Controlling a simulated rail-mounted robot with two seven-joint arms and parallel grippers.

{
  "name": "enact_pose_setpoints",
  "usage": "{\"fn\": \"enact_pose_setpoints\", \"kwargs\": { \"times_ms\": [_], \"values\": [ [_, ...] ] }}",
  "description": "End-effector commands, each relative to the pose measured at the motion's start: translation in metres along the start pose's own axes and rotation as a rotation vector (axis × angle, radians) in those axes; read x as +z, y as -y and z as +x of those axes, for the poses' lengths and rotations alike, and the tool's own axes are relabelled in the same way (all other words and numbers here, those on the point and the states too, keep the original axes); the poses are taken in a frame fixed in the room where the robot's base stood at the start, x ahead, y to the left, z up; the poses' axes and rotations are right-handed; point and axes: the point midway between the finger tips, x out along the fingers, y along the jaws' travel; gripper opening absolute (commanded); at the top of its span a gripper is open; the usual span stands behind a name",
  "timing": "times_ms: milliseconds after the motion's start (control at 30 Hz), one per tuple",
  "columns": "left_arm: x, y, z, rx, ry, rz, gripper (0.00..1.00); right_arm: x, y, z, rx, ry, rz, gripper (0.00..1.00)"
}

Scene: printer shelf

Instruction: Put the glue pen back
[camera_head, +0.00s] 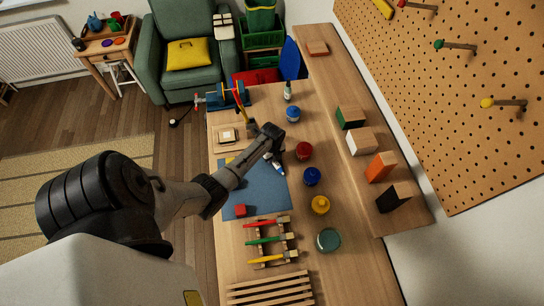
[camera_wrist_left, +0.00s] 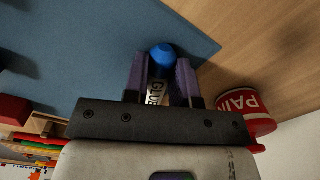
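The glue pen (camera_head: 275,164) is white with a blue cap. My left gripper (camera_head: 271,146) is over the blue mat (camera_head: 262,190) near its right edge, with the pen at its fingers. In the left wrist view the pen (camera_wrist_left: 160,72) lies between the two fingers (camera_wrist_left: 161,82), which press close on both sides; part of its "GLUE" label shows. The gripper looks shut on it. I cannot tell whether the pen touches the mat. A similar white bottle (camera_head: 288,91) stands at the table's far end. My right gripper is not in view.
Red (camera_head: 304,150), blue (camera_head: 312,176) and yellow (camera_head: 320,205) paint jars stand right of the mat. A red block (camera_head: 240,210) lies on the mat. A shelf (camera_head: 330,88) with colored blocks runs along the right.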

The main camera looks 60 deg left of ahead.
Motion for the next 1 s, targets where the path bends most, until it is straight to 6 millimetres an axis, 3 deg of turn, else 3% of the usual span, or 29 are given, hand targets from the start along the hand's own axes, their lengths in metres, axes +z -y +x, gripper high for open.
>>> {"fn": "enact_pose_setpoints", "kwargs": {
  "times_ms": [267,567,667,1000],
  "values": [
    [0.0,0.0,0.0,0.0,0.0,0.0,0.5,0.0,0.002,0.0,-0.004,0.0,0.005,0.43],
    [0.0,0.0,-0.004,0.0,0.0,-0.001,0.5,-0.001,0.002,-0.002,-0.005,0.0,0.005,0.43],
    [0.001,0.0,-0.014,-0.002,0.002,0.0,0.5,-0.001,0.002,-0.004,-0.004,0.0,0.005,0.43],
    [0.001,0.0,-0.075,-0.002,0.003,0.001,0.5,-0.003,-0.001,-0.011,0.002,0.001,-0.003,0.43]
  ]
}}
